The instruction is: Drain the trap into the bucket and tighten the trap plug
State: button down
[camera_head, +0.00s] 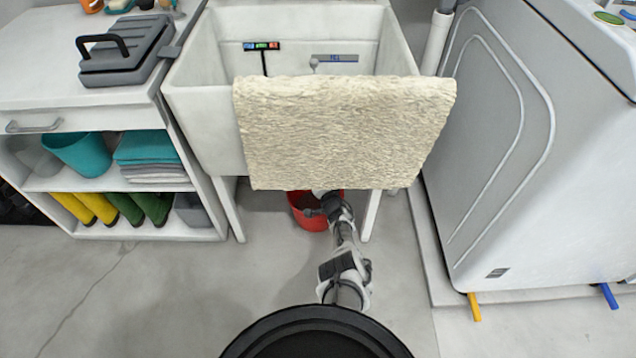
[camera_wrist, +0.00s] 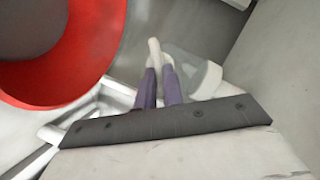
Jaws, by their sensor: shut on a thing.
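The red bucket (camera_head: 308,218) stands on the floor under the sink, partly hidden by the hanging mat and my arm. In the wrist view the bucket (camera_wrist: 112,62) fills the upper left, its inside dark. My gripper (camera_wrist: 159,72) is beside the bucket, apart from its rim in the picture. Its two dark purple fingers are shut on a small white piece (camera_wrist: 154,46), which looks like the trap plug. A pale rounded part (camera_wrist: 205,82) lies just right of the fingers; I cannot tell if it is the trap. In the head view the mat hides the gripper tip.
A cream shaggy mat (camera_head: 340,135) hangs over the front of the white sink (camera_head: 200,115). Sink legs (camera_head: 371,215) stand either side of the bucket. A cabinet (camera_head: 75,185) is on the left, a white machine (camera_head: 520,190) on the right. The front floor is clear.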

jog(key=shift+d+f+m+t+y+b, duration=0.15)
jog(key=shift+m+t+y+b, duration=0.2)
jog(key=shift+m+b, duration=0.6)
jog(key=shift+a+f+m+t+y+b, duration=0.1)
jog(key=shift+f+m+t+y+b, duration=0.15)
jog(key=shift+m+b, duration=0.75)
jog(key=shift+d+f+m+t+y+b, duration=0.1)
jog(key=shift+m+t+y+b, duration=0.25)
jog(key=shift+m+b, duration=0.6)
jog(key=c, duration=1.5)
grip_release()
